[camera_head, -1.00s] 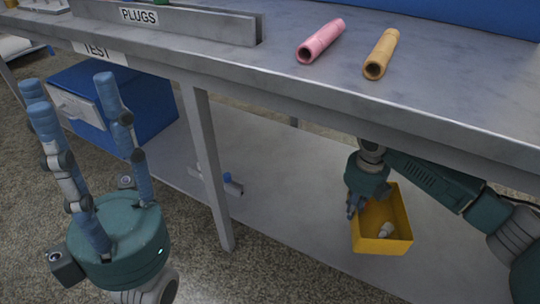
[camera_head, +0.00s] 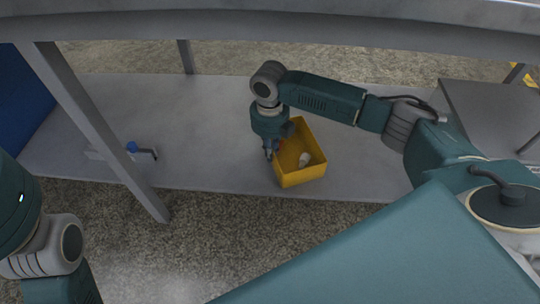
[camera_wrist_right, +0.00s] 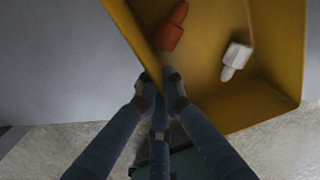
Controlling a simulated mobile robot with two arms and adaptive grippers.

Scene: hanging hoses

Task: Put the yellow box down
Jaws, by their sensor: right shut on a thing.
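The yellow box (camera_head: 304,178) is at the front of the lower shelf (camera_head: 215,150), under the worktop. It looks level; I cannot tell whether its bottom touches the shelf. A white item (camera_head: 305,159) lies inside. The right wrist view shows the box (camera_wrist_right: 275,108) with a white plug-like item (camera_wrist_right: 236,60) and a red one (camera_wrist_right: 172,28) in it. My right gripper (camera_head: 270,152) points down at the box's left side, its fingers shut on the box wall. They also show in the wrist view (camera_wrist_right: 161,88). Only part of my left gripper's body (camera_head: 14,212) shows; its fingers are outside the frame.
The worktop edge (camera_head: 300,38) runs above the shelf, over my right arm. A table leg (camera_head: 95,130) stands left of the box. The shelf between leg and box is clear. A blue container (camera_head: 22,100) is at far left.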

